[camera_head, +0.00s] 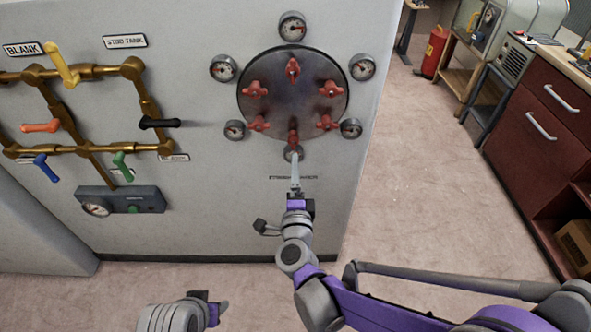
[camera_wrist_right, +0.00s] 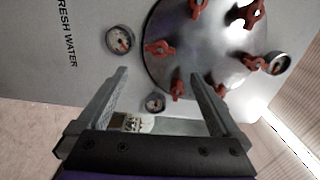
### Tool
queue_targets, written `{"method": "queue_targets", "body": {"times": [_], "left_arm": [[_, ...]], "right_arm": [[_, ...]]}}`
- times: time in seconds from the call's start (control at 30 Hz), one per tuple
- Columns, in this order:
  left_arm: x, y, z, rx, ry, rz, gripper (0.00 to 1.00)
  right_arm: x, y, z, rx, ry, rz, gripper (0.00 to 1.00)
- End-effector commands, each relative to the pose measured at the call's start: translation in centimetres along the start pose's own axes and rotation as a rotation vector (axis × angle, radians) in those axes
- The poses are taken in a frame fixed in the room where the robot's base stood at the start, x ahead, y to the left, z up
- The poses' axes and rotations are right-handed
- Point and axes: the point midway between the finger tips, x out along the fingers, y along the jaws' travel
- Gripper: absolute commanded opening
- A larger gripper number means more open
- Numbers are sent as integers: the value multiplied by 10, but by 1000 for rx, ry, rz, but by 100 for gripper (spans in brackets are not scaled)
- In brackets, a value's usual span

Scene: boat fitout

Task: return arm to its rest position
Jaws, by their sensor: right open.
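My right arm reaches in from the right in the head view. Its gripper (camera_head: 296,168) points at the lowest red valve handle (camera_head: 293,138) on a round metal plate (camera_head: 272,92). In the right wrist view the gripper (camera_wrist_right: 158,73) is open, with its two fingers apart and nothing held between them. A small gauge (camera_wrist_right: 155,103) and a red handle (camera_wrist_right: 177,90) show beyond the gap; I cannot tell whether a finger touches anything. My left gripper (camera_head: 222,305) is low at the bottom edge, apart from the panel, and its jaws are unclear.
The grey panel (camera_head: 205,185) carries several gauges and, at left, brass pipes (camera_head: 100,72) with coloured levers. A grey box with a dial (camera_head: 122,199) sits below them. Red drawers (camera_head: 540,130) and a fire extinguisher (camera_head: 432,50) stand at right. Floor (camera_head: 430,190) between is clear.

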Motion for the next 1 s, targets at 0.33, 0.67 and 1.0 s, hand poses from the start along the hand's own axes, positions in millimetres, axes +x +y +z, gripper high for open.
{"method": "queue_targets", "body": {"times": [0.33,0.67,1.0], "left_arm": [[-7,0,-3,0,2,0,50],[-54,0,-31,0,20,0,50],[-96,0,-63,0,43,0,50]], "right_arm": [[-3,-16,-2,-64,-45,-2,100],[-75,-61,-33,-727,-455,170,100],[-217,-17,-139,-1286,-802,687,100]]}}
